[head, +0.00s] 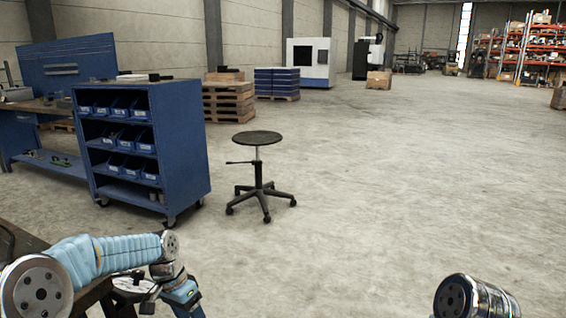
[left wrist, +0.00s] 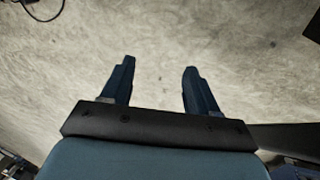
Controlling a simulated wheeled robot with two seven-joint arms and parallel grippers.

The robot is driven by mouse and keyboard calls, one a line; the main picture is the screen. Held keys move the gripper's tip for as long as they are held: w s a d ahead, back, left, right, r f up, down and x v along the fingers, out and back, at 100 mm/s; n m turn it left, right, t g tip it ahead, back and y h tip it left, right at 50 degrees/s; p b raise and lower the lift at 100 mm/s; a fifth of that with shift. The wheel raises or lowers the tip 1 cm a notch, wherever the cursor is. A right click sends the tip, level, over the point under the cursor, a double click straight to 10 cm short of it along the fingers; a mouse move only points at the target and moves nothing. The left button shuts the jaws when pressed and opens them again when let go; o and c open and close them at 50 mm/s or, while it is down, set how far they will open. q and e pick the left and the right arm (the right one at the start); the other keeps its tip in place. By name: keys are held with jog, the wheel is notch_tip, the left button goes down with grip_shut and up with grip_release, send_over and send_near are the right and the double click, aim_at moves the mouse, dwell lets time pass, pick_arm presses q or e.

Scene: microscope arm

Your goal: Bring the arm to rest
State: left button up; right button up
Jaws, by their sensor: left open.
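My left arm comes in from the lower left in the head view, in a light blue sleeve, bent at a silver joint and running down past the bottom edge. My left gripper (left wrist: 158,66) shows in the left wrist view with its two dark blue fingers apart and nothing between them. Bare concrete floor lies behind the fingertips. No microscope can be made out. My right gripper is not in view; only a shiny metal link of my right arm shows at the lower right of the head view.
A brown workbench edge (head: 35,245) lies at the lower left, close to my left arm. A blue bin cabinet (head: 182,130) and a black stool (head: 258,140) stand beyond it. The floor in the middle and right is clear. A black cable (left wrist: 40,16) lies at the upper left.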

pick_arm(q)
jog(key=s+d+f+n+h, duration=0.1)
jog(key=s+d+f, duration=0.2)
jog(key=f, duration=0.4)
jog(key=s+d+f+n, duration=0.1)
jog(key=s+d+f, duration=0.15)
jog(key=f, duration=0.45)
jog(key=s+d+f+n, duration=0.2)
jog(key=s+d+f, duration=0.1)
jog(key=s+f, duration=0.3)
jog(key=s+d+f+n+t, duration=0.1)
jog(key=s+d+f+n, duration=0.2)
jog(key=s+f, duration=0.3)
jog(key=s, duration=0.5)
jog(key=shift+s+d+t, duration=0.15)
jog(key=shift+d+t, duration=0.05)
jog(key=shift+t, duration=0.1)
